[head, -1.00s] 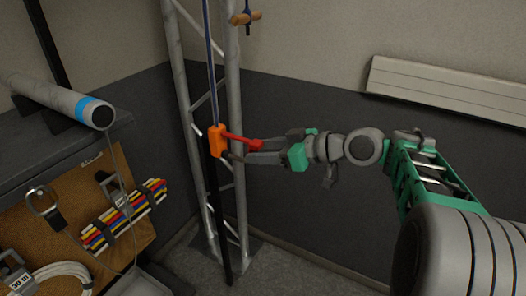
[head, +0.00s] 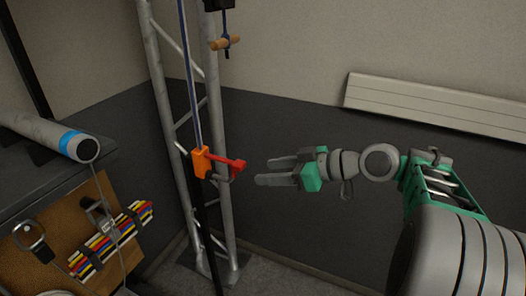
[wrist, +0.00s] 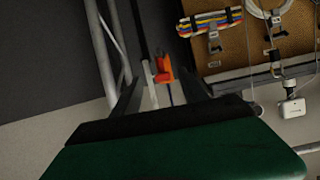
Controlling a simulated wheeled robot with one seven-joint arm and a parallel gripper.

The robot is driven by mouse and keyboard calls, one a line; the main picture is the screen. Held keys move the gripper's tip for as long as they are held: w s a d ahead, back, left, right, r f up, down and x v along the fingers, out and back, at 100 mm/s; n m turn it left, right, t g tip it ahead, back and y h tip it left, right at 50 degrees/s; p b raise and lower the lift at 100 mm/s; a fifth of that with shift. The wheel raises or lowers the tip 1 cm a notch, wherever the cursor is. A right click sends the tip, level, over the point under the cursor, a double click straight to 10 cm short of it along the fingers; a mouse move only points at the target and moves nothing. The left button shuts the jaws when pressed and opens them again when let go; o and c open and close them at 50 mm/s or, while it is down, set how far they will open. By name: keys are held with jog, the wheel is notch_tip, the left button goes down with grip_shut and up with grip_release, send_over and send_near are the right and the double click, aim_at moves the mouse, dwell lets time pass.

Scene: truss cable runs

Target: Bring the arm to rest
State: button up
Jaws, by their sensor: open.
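My gripper (head: 272,171) is open and empty in the head view, to the right of the truss and apart from it. An orange clamp body (head: 201,162) with a red lever (head: 228,166) sits on the blue-and-black line beside the truss. The lever points right, toward my fingertips, with a clear gap between them. In the wrist view the orange clamp (wrist: 163,69) shows between my two fingers, beyond their tips.
The metal truss (head: 216,120) stands left of my gripper. A wooden toggle (head: 225,43) hangs high beside it. At left are a shelf with a grey roll (head: 48,137) and a pegboard (head: 72,240) with bundled coloured cables (head: 112,240). A white wall panel (head: 435,105) is behind my arm.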

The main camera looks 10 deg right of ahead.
jog(key=s+a+f+m+g+h+p, duration=0.2)
jog(key=s+a+f+m+h+p, duration=0.15)
jog(key=f+m+h, duration=0.2)
jog(key=s+d+f+m+g+h+p, duration=0.2)
jog(key=s+d+m+h, duration=0.3)
jog(key=s, duration=0.6)
jog(key=shift+s+d+f+p, duration=0.25)
jog(key=shift+d+f+p, duration=0.3)
jog(key=shift+d, duration=0.4)
